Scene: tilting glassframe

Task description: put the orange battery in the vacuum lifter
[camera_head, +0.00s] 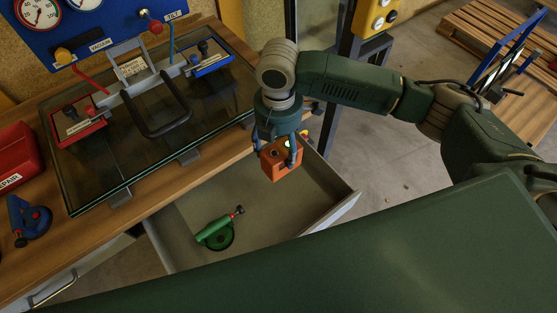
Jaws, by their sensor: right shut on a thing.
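The orange battery (279,165) is a small boxy block held above the open drawer. My right gripper (280,150) points down and is shut on it. What looks like the vacuum lifter (131,83) lies on a dark glass pane, with a grey frame, a black loop handle (166,112), a red block (80,127) at its left and a blue block (208,58) at its right. The battery is to the right of the lifter and apart from it. I cannot make out a battery slot on the lifter. My left gripper is not in view.
The open drawer (178,215) holds a green suction cup tool (217,233). A blue suction cup tool (28,219) and a red box (17,160) sit on the bench's left. A blue gauge panel (110,22) is behind. A dark post (343,75) stands behind my right arm.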

